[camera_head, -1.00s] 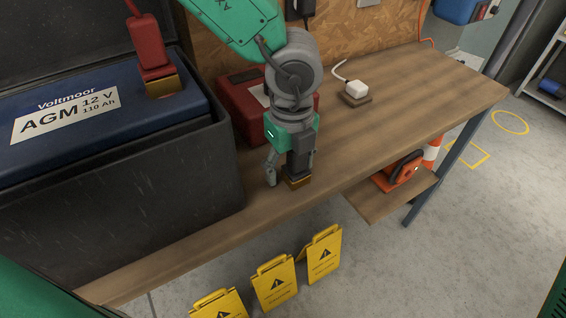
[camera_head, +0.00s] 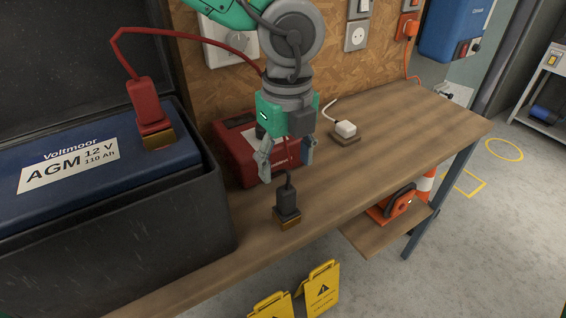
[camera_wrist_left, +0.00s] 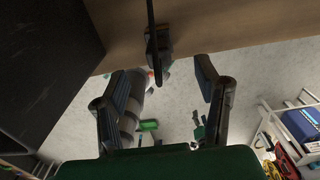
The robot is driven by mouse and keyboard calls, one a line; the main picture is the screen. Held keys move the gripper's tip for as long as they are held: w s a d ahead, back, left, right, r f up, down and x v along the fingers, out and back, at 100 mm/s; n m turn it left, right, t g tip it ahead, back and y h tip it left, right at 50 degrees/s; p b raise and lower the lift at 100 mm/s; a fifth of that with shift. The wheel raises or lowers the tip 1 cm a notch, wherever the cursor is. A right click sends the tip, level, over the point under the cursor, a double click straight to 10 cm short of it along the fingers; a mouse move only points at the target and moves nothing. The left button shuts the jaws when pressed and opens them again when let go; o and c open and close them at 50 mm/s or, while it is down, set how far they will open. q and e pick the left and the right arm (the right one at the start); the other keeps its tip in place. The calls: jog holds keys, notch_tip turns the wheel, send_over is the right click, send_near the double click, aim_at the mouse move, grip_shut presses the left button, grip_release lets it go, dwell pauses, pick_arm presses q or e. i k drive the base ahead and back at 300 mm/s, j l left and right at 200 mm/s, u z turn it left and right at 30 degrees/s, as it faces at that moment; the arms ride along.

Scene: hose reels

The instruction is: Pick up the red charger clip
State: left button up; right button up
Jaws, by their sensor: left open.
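The red charger clip (camera_head: 148,103) stands on the right end of the blue battery (camera_head: 85,160), with a red cable rising from its top. My left gripper (camera_head: 285,160) is open and empty above the bench, well to the right of the red clip. Below its fingers a black clip (camera_head: 287,200) with a brass-coloured foot stands upright on the bench. The black clip (camera_wrist_left: 160,48) also shows beyond the open fingers in the left wrist view. The red clip is not visible there. My right gripper is in neither view.
The battery sits in a dark, high-walled case (camera_head: 130,235). A red box (camera_head: 234,158) stands on the bench behind my left gripper. A white plug (camera_head: 345,129) lies farther right. The right half of the bench (camera_head: 420,120) is mostly clear.

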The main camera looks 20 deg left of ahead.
aim_at(151, 119)
jog(key=k+l, duration=0.25)
jog(key=k, duration=0.2)
jog(key=k+l, duration=0.2)
jog(key=k, duration=0.3)
